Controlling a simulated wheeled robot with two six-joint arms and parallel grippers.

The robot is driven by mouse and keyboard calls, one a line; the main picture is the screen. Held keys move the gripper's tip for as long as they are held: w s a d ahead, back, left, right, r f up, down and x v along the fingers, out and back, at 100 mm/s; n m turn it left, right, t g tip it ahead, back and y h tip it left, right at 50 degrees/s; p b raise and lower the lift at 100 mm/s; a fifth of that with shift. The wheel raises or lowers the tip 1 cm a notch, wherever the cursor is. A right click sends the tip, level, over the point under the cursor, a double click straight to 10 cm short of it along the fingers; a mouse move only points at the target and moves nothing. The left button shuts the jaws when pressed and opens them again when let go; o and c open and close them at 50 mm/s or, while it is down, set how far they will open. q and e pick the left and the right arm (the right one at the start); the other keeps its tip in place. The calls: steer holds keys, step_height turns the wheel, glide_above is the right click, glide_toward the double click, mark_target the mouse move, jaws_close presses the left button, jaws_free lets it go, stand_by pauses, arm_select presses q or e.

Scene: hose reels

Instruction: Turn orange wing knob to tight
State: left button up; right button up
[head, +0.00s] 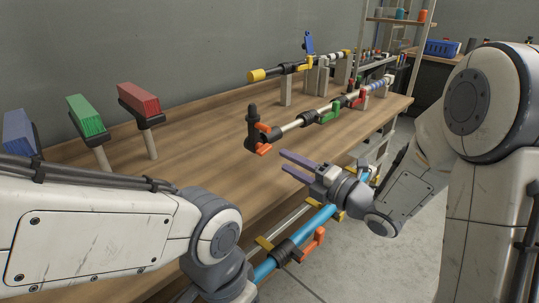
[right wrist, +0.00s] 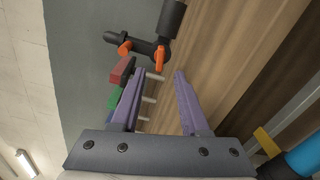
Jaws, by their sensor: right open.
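An orange wing knob (head: 264,149) shows its two orange wings at the black fitting (head: 252,117) on the near end of a pale pipe above the bench. In the right wrist view, the orange wings (right wrist: 160,55) lie beyond the fingertips, beside the dark fitting (right wrist: 172,18). My right gripper (head: 284,161) is open and empty, with its purple fingers pointing toward the knob from the right and slightly below, apart from it. The fingers also show in the right wrist view (right wrist: 158,76). My left arm crosses the lower left, but its gripper is out of view.
Blue, green and red blocks (head: 138,98) stand on posts at the left. A yellow-capped pipe (head: 257,75) runs behind. A blue pipe (head: 267,266) with another orange handle (head: 313,245) lies below the bench edge. The wooden bench top (head: 195,170) is clear near the middle.

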mark_target(267, 151)
steer(key=x, duration=0.7)
jaws_close()
